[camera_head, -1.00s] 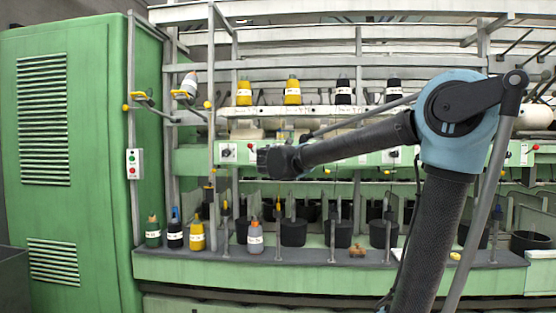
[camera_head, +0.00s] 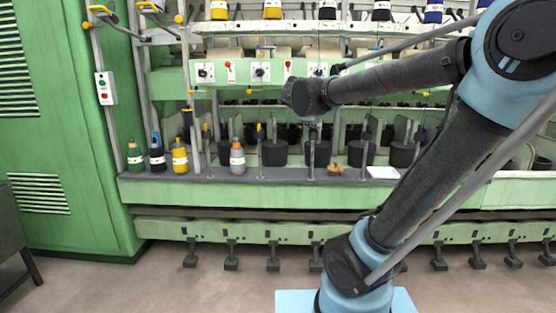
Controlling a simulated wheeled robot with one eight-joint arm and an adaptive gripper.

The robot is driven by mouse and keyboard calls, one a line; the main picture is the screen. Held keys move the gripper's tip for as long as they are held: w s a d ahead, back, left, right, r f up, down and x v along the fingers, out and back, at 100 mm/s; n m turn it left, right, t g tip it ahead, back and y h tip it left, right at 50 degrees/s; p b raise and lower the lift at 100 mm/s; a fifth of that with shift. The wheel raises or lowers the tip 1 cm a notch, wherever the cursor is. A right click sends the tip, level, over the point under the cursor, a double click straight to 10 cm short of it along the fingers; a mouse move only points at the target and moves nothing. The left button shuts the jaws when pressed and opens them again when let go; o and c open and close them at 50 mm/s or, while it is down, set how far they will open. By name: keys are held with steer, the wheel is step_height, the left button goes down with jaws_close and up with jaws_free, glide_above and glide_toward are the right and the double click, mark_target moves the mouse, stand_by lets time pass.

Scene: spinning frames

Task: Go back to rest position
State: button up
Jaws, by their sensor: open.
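My arm reaches in from the right, and its dark outer end with my gripper (camera_head: 298,97) is in front of the green spinning frame (camera_head: 240,193). It is near the row of switches in the picture. The jaws are hard to make out against the dark wrist, and I see nothing held. My arm's elbow is at the upper right and its base at the bottom, right of centre.
Other bobbins sit on the upper rail. A green cabinet (camera_head: 60,130) stands left. Floor (camera_head: 180,285) is clear in front.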

steer(key=s+d+f+m+g+y, duration=0.1)
steer(key=s+d+f+m+g, duration=0.35)
steer(key=s+f, duration=0.6)
steer(key=s+d+f+m+g+y, duration=0.1)
steer(key=s+d+f+m+g, duration=0.3)
steer(key=s+f, duration=0.65)
steer(key=s+a+f+m+g+y, duration=0.1)
steer(key=s+a+f+m+y, duration=0.2)
steer(key=s+f, duration=0.5)
steer(key=shift+s+m, duration=0.85)
steer(key=shift+s, duration=0.1)
steer(key=shift+w+f, duration=0.2)
steer(key=shift+w, duration=0.3)
